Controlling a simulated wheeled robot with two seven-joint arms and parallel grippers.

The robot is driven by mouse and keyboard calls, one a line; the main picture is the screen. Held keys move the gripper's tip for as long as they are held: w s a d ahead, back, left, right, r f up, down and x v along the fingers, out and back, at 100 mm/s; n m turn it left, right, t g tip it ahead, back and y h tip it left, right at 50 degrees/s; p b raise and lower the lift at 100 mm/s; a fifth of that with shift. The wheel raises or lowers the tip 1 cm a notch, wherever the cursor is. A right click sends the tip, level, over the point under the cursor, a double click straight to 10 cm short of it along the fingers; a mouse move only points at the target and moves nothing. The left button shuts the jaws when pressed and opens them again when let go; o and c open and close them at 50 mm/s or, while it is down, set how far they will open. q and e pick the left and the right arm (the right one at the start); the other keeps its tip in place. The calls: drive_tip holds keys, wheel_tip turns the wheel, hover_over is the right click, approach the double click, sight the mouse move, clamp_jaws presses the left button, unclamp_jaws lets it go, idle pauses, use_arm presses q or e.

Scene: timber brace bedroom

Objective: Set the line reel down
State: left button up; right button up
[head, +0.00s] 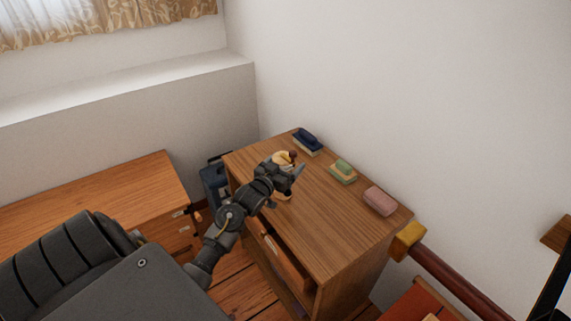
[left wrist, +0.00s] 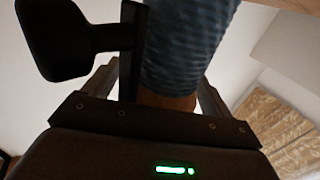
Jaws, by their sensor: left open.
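The line reel (head: 281,158) shows in the head view as a tan round end with a small dark reddish knob, partly hidden by my left gripper (head: 287,178). In the left wrist view its blue ribbed winding (left wrist: 186,50) stands between my fingers, with a brown part at its base. The left gripper is open around the reel, over the far left part of the wooden cabinet top (head: 325,225). A tan part shows just below the gripper. Whether the reel touches the cabinet top is hidden. My right gripper is not in view.
A dark blue and tan block (head: 307,142), a green and tan block (head: 343,171) and a pink block (head: 380,201) lie along the wall side. The cabinet's front and near right top is bare. A drawer (head: 285,260) stands partly open. A wooden desk (head: 105,200) is at left.

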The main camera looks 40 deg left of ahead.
use_arm(q)
drive_tip(key=s+d, duration=0.1)
drive_tip(key=s, duration=1.1)
drive_tip(key=shift+d+b, duration=0.15)
drive_tip(key=shift+b, duration=0.2)
